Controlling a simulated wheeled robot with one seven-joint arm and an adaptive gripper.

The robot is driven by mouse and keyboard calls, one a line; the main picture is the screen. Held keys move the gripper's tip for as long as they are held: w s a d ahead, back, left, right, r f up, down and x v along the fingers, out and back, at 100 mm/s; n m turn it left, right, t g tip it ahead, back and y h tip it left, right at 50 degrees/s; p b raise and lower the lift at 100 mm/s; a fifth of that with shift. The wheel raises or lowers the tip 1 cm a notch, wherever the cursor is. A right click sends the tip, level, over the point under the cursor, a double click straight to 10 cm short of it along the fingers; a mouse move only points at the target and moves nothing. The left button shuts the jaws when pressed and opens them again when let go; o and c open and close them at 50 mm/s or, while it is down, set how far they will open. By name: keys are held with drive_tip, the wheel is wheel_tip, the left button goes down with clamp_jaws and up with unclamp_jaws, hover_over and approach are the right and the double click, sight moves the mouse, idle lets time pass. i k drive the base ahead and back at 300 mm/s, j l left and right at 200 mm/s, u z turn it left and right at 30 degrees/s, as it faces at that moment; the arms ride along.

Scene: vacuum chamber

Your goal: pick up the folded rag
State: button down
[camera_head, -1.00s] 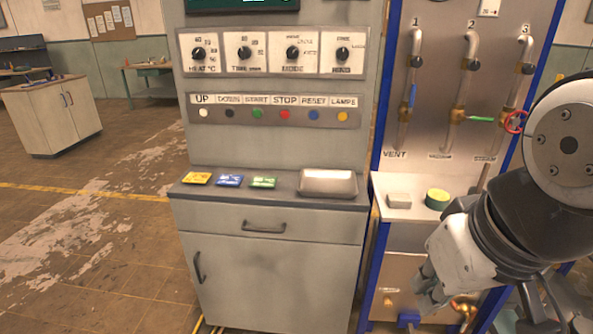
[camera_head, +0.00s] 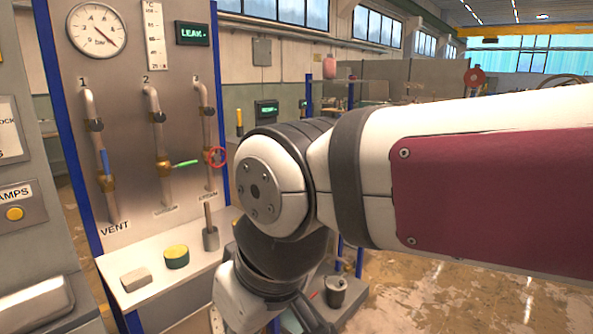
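A small pale grey-beige block-like thing (camera_head: 136,280), which looks like the folded rag, lies on the light shelf (camera_head: 190,279) below the valve panel. It is left of a round yellow-topped green thing (camera_head: 177,257). I cannot make out folds at this size. My arm crosses from the right and bends down in front of the shelf's right end.
A grey metal cup (camera_head: 210,238) with a rod stands at the shelf's back right. A metal tray (camera_head: 36,308) is on the console at lower left. A dark pot (camera_head: 336,291) stands right of my wrist. The valve panel (camera_head: 134,133) rises behind the shelf.

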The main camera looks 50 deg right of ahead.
sight(141, 277)
drive_tip(key=u, duration=5.25)
drive_tip(key=z, duration=5.1)
drive_tip(key=i+j+z, duration=0.15)
drive_tip(key=i+j, duration=0.15)
drive_tip(key=i, duration=0.1)
